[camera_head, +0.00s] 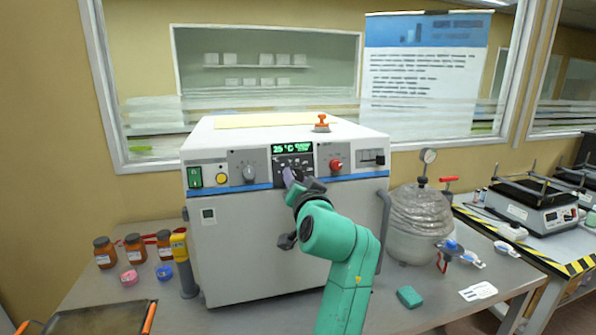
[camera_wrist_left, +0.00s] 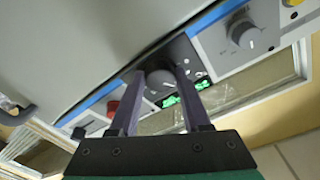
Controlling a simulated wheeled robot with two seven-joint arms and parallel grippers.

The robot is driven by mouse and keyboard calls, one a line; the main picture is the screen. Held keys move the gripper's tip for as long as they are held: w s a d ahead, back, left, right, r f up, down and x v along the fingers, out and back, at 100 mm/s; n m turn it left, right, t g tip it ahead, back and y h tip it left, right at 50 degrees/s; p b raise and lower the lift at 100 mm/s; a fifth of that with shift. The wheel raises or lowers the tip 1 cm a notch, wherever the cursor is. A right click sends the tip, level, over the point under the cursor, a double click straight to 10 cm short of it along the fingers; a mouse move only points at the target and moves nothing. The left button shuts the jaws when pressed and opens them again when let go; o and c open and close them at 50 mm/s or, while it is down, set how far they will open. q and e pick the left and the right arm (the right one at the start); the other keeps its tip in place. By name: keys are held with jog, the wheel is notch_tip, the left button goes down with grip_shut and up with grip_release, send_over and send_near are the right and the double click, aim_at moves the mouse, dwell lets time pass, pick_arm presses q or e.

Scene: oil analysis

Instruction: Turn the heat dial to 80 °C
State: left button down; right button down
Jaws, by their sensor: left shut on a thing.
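The oven-like machine (camera_head: 290,260) stands on the table with a control panel along its top front. Its green display (camera_head: 292,148) reads 25 °C. My left gripper (camera_head: 290,175) is at the panel just below the display. In the head view the gripper mostly hides this dial. My right gripper is in neither view.
A grey knob (camera_head: 249,173) is left of the display and a red knob (camera_head: 336,166) right of it. A green switch (camera_head: 195,177) is at the panel's left end. Brown jars (camera_head: 105,252) stand left, and a wrapped round vessel (camera_head: 420,222) stands right of the machine.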

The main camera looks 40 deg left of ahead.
pick_arm(q)
jog(key=m+p, duration=0.3)
jog(key=m+h+p, duration=0.1)
jog(key=m+p, duration=0.2)
jog(key=r+m+h+p, duration=0.1)
jog(key=m+p, duration=0.1)
jog(key=p, duration=0.2)
jog(key=shift+s+a+m+t, duration=0.15)
jog(key=shift+m+t, duration=0.25)
jog(key=shift+f+m+h+p, duration=0.3)
jog(key=shift+m+p, duration=0.7)
jog(key=shift+p, duration=0.15)
jog(key=shift+c, duration=1.8)
grip_release()
jog(key=shift+f, duration=0.1)
jog(key=b+v, duration=0.4)
jog(key=v, duration=1)
jog(key=shift+s, duration=0.15)
